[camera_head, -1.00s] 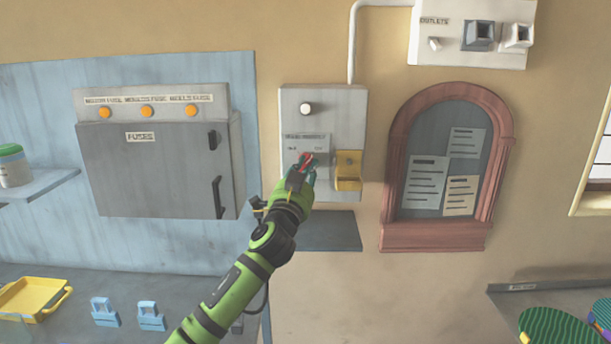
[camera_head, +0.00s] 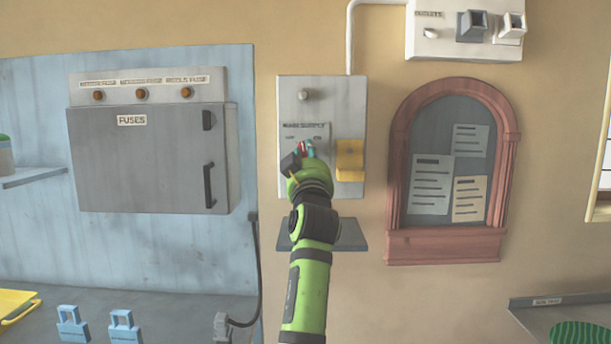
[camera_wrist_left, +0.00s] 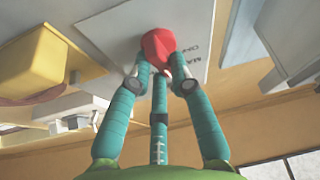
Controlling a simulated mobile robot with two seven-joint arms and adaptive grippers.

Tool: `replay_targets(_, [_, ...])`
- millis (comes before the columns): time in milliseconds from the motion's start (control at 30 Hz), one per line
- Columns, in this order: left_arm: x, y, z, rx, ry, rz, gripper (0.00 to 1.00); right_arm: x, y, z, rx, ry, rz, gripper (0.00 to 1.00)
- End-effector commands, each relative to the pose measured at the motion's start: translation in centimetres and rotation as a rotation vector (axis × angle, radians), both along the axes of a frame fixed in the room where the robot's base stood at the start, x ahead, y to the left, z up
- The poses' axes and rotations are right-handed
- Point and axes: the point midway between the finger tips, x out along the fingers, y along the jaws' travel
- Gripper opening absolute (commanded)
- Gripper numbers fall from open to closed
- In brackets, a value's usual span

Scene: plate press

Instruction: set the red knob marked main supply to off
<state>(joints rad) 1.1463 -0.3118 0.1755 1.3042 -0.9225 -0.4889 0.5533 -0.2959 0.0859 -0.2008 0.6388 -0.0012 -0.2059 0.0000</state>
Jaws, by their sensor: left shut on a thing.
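The red knob (camera_head: 301,148) is on the grey panel box (camera_head: 320,100) on the wall, below the main supply label (camera_head: 305,127). My left gripper (camera_head: 305,155) is shut on the knob and hides much of it in the head view. In the left wrist view the red knob (camera_wrist_left: 158,44) sits between the teal fingers of my left gripper (camera_wrist_left: 161,68), which touch it from both sides. The plate behind it carries partly hidden lettering. The exact pointing of the knob is hard to read. My right gripper is not in view.
A yellow box (camera_head: 349,160) is right of the knob, close to my gripper. The fuse cabinet (camera_head: 150,160) with dark amber lamps is at left. A small grey shelf (camera_head: 350,235) juts out below the panel. A framed notice board (camera_head: 430,125) hangs at right.

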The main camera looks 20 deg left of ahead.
Motion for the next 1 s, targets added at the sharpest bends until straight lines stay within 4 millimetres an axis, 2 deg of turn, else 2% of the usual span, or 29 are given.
replay_targets(33, [0.0, -0.3, -0.4, -0.046, -0.011, -0.005, 0.00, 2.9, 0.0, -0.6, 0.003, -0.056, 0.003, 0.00])
replay_targets(100, [0.0, -0.3, -0.3, -0.107, -0.029, -0.004, 0.00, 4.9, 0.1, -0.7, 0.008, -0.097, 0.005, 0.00])
replay_targets(200, [0.0, -0.2, -0.1, -0.193, -0.053, -0.001, 0.00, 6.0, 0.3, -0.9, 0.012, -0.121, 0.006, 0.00])
replay_targets(567, [0.0, -0.1, 0.4, -0.450, -0.128, 0.001, 0.00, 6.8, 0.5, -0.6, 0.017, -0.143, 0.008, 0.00])
replay_targets(1000, [0.0, 0.0, 0.4, -0.581, -0.167, 0.001, 0.00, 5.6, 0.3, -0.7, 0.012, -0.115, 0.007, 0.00])
